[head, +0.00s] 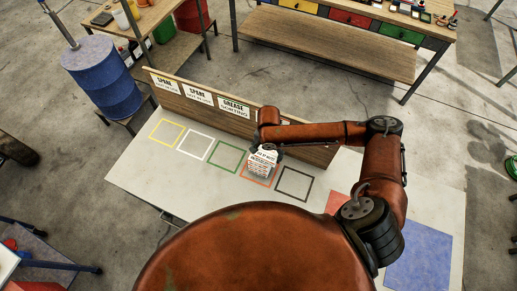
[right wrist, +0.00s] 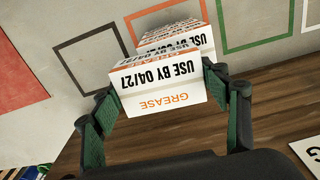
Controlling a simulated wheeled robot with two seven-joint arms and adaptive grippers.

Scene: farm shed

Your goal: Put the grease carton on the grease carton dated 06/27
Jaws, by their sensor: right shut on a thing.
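My right gripper (head: 266,147) is shut on a white grease carton (right wrist: 158,82), which reads GREASE and USE BY 04/27 upside down in the right wrist view. The green fingers (right wrist: 163,100) are on either side of it. Beyond and below it in that view is another white carton (right wrist: 205,41) with USE BY lettering, partly hidden; its date seems to be 06/27. In the head view the white cartons (head: 261,166) show as one stack over the orange outlined square (head: 245,178). I cannot tell whether the held carton touches the one below. My left gripper is not in view.
The pale table (head: 150,185) has empty yellow (head: 166,132), white (head: 196,146), green (head: 230,156) and black (head: 294,184) outlined squares. A wooden board (head: 225,112) with signs, one reading GREASE, stands along the back edge. Red and blue (head: 418,262) patches lie to the right.

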